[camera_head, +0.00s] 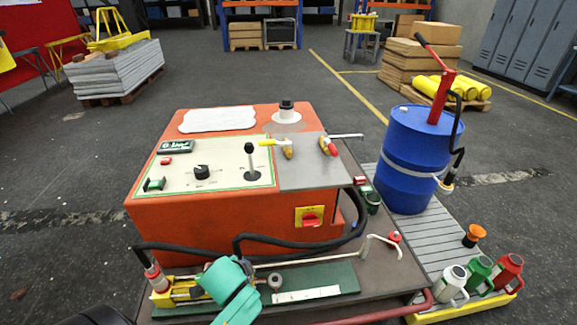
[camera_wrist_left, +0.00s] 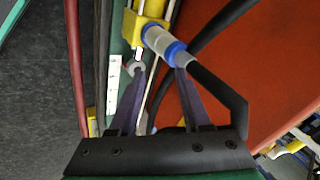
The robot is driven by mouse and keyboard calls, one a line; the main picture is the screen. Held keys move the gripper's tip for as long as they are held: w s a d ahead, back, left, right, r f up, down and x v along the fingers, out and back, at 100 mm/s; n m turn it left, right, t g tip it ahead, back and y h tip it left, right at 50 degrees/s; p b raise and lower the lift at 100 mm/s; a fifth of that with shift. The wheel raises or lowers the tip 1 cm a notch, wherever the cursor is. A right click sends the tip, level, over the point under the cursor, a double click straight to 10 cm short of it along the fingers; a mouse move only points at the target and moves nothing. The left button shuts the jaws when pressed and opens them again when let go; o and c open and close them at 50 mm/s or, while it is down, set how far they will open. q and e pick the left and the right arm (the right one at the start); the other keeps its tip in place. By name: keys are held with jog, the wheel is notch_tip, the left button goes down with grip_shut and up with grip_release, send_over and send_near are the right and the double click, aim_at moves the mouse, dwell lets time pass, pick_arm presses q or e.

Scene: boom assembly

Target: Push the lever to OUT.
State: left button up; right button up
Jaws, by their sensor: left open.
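A lever with a black knob (camera_head: 250,158) stands roughly upright on the cream panel (camera_head: 225,178) of the orange console (camera_head: 165,222). Its position labels are too small to read. My left gripper (camera_wrist_left: 158,75) is open, with dark fingers spread apart in the left wrist view. Beyond the fingertips are a yellow block (camera_wrist_left: 150,28) and a grey cylinder end with blue rings (camera_wrist_left: 165,44); I cannot tell whether a finger touches it. In the head view a teal part of my left arm is low over the green plate, in front of the console and away from the lever. My right gripper is not visible.
A black rotary knob (camera_head: 202,172) is left of the lever. Yellow and red handles (camera_head: 328,146) are to its right. Black hoses (camera_head: 290,242) cross the console's front. A white scale strip (camera_head: 305,295) lies on the green plate. A blue drum (camera_head: 415,165) stands at right.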

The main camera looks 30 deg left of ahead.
pick_arm(q)
jog(key=w+a+r+m+t+y, duration=0.45)
jog(key=w+a+r+m, duration=0.35)
jog(key=r, duration=0.3)
jog(key=m+t, duration=0.6)
jog(key=m, duration=1.1)
send_near(251, 147)
notch_tip(251, 147, down, 3)
jog(key=shift+n, duration=0.3)
jog(key=x, duration=0.9)
jog(key=b+x, duration=0.1)
jog(key=x, duration=0.4)
jog(key=shift+a, duration=0.45)
jog(key=shift+s, duration=0.1)
grip_shut()
jog(key=shift+r, duration=0.25)
